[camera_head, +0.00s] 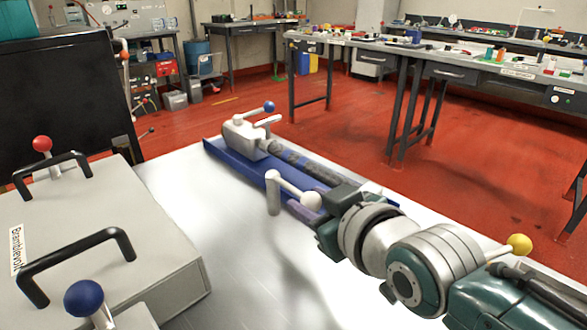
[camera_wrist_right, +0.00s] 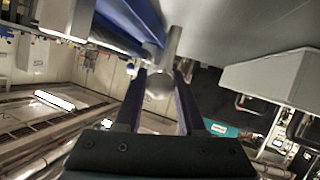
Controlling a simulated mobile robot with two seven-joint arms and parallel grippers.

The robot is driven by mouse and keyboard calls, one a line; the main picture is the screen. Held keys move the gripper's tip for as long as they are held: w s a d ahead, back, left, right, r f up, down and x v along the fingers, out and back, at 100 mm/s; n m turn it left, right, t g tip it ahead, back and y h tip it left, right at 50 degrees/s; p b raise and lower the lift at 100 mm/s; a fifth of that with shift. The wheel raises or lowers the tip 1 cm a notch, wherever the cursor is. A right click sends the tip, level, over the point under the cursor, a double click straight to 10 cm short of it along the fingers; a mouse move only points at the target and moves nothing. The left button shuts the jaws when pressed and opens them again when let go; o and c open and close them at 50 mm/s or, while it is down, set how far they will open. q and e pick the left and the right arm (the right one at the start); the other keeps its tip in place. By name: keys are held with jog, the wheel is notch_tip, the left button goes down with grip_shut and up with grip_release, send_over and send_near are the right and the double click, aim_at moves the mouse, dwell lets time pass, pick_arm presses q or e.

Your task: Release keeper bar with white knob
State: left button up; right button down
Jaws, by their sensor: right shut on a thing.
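The white knob (camera_head: 311,201) is the round end of a pale keeper bar (camera_head: 290,187), which has a bent-down end at its left. The bar lies over a blue channel (camera_head: 222,152) on the pale metal top. My right gripper (camera_head: 335,208) reaches in from the lower right and is shut on the white knob. In the right wrist view the knob (camera_wrist_right: 160,83) shows between the two dark fingers (camera_wrist_right: 158,98), with the bar rising behind it. The latch beneath the bar is mostly hidden by my arm. My left gripper is not in view.
A metal block with a blue knob (camera_head: 269,107) stands at the channel's far end. A yellow knob (camera_head: 519,244) is at the right, beside my arm. A grey case (camera_head: 180,275) with black handles, a red knob (camera_head: 42,144) and a dark blue knob (camera_head: 84,298) is at left.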

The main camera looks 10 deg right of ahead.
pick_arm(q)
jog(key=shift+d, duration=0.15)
pick_arm(e)
jog(key=shift+a, duration=0.25)
jog(key=c, duration=0.9)
grip_release()
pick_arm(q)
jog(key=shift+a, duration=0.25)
pick_arm(e)
jog(key=o, duration=0.4)
jog(key=shift+s+a, duration=0.1)
jog(key=shift+a, duration=0.05)
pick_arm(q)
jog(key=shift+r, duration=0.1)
pick_arm(e)
jog(key=shift+s, duration=0.1)
pick_arm(q)
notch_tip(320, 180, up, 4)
jog(key=p, duration=0.4)
pick_arm(e)
jog(key=v, duration=1)
